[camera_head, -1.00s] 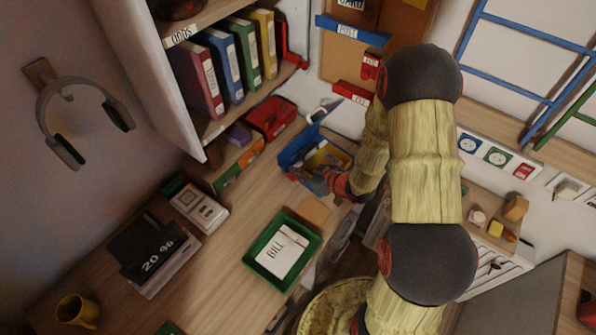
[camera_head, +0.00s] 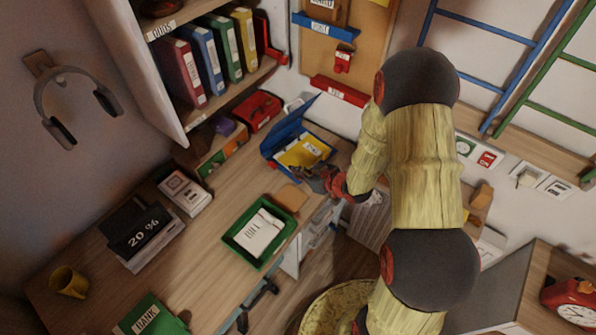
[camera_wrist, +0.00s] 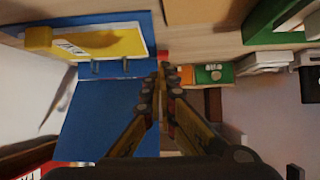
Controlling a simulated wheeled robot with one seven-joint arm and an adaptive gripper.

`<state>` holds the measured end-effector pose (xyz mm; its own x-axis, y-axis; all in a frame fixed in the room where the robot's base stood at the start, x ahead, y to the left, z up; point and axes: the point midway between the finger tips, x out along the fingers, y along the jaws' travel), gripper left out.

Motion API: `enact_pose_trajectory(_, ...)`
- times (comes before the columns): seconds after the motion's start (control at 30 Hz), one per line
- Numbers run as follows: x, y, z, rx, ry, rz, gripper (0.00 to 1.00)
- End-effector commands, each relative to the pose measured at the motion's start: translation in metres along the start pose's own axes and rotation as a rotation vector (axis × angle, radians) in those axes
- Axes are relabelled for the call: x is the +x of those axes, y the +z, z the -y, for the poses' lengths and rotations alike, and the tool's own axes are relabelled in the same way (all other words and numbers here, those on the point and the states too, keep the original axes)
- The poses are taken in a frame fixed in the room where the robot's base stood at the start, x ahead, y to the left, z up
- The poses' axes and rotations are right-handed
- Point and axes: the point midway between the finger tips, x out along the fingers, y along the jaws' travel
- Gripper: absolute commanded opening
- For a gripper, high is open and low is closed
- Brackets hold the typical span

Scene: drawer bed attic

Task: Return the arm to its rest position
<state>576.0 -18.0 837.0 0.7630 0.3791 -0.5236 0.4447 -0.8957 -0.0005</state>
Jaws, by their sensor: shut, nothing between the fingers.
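My gripper (camera_head: 308,174) is at the end of my arm, close to the front edge of an open blue box (camera_head: 270,147) on the desk. In the wrist view my gripper (camera_wrist: 163,72) is shut with its fingertips together and nothing between them. The blue lid (camera_wrist: 105,115) fills much of the lower left of that view. A yellow item (camera_head: 304,150) lies inside the box, and it also shows in the wrist view (camera_wrist: 105,42). I cannot tell whether the fingers touch the box.
A green tray (camera_head: 232,238) with a bill sits on the desk. A shelf with binders (camera_head: 225,62) stands behind on the left, with a red case (camera_head: 257,110) below it. A red clock (camera_head: 574,300) is at the right. A round basket (camera_head: 330,305) stands below my arm.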

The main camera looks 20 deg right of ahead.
Motion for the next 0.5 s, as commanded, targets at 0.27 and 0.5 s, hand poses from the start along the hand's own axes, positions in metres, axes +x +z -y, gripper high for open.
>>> enact_pose_trajectory(0.27,0.0,0.0,0.0,0.0,0.0,0.0,0.0)
enact_pose_trajectory(0.5,-0.004,-0.011,-0.007,-0.017,0.027,0.016,0.0)
